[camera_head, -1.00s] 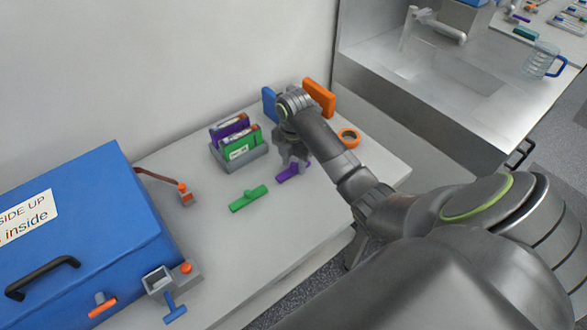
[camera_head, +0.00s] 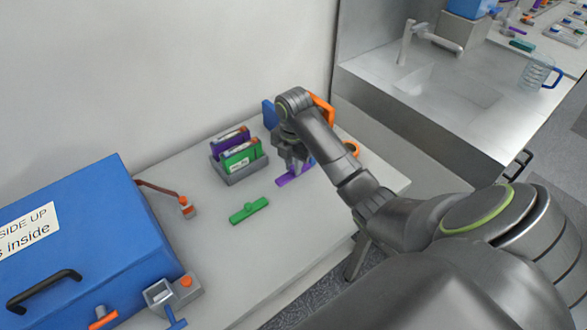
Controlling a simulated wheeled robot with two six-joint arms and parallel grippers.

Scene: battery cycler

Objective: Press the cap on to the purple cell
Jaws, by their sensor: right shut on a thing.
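The purple cell (camera_head: 231,138) stands in the grey holder (camera_head: 243,173) near the wall, behind a green cell (camera_head: 242,154). Their upper parts show. The purple cap (camera_head: 285,181) is a narrow bar, to the right of the holder and close to the tabletop. My right gripper (camera_head: 293,166) points down over it and is shut on its middle, hiding part of it. I cannot tell whether the cap is clear of the table. The cap and the purple cell are apart. My left gripper is out of view.
A green cap (camera_head: 249,210) lies in front of the holder. A blue block (camera_head: 269,115), an orange block (camera_head: 323,111) and an orange ring (camera_head: 351,148) are around my right arm. A blue box (camera_head: 85,240) fills the left. The tabletop (camera_head: 225,250) between is mostly clear.

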